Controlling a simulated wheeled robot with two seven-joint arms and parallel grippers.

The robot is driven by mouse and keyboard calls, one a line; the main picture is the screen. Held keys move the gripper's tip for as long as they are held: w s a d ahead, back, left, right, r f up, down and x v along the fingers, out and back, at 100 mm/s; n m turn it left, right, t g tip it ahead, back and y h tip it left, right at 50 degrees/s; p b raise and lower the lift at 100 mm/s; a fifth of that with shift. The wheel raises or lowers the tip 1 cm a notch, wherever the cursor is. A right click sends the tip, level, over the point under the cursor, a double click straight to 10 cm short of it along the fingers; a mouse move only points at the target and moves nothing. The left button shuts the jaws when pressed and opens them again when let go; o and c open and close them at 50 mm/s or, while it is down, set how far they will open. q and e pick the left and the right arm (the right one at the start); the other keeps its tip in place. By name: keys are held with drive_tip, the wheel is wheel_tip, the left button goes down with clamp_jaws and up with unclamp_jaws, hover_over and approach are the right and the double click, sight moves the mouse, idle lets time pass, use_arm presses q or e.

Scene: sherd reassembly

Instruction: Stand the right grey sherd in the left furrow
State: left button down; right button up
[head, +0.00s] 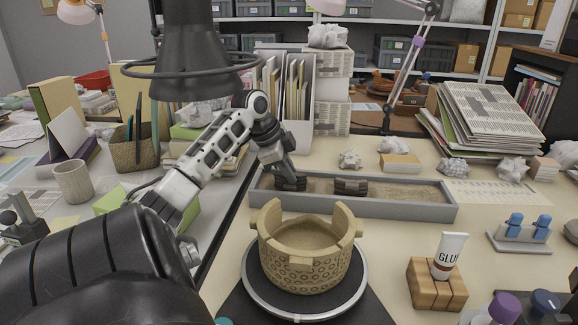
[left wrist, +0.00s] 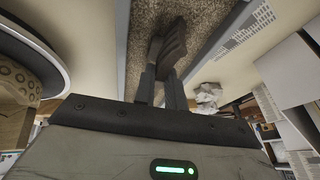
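A long grey sand tray (head: 400,208) lies behind the turntable. Two dark grey ridged sherds are in it: a left one (head: 290,184) at the tray's left part and a right one (head: 350,187) near its middle. My left gripper (head: 287,176) reaches down over the left sherd. In the left wrist view its two fingers (left wrist: 161,88) are close together, with a dark ridged sherd (left wrist: 171,45) between and beyond the tips, over the sand; they look closed on it. The furrows cannot be made out clearly. My right gripper is out of view.
A tan bowl (head: 305,268) with a gapped rim stands on the round turntable (head: 258,288) in front of the tray. A glue tube (head: 449,256) in a wooden block (head: 436,287) is at the right. White crumpled lumps (head: 350,159) lie behind the tray.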

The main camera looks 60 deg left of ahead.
use_arm(q)
drive_tip(key=c, duration=1.4)
unclamp_jaws()
drive_tip(key=shift+o, duration=0.2)
drive_tip(key=shift+s+r, duration=0.1)
drive_tip(key=shift+r, duration=0.1)
drive_tip(key=v, duration=0.2)
drive_tip(key=shift+s+r, duration=0.1)
drive_tip(key=shift+r, duration=0.25)
drive_tip(key=s+a, duration=0.2)
drive_tip(key=s, duration=1)
drive_tip(key=shift+p, duration=0.35)
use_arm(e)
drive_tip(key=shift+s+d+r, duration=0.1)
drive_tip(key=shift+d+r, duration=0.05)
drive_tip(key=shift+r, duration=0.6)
use_arm(q)
drive_tip(key=shift+f, duration=0.15)
drive_tip(key=shift+w, duration=0.1)
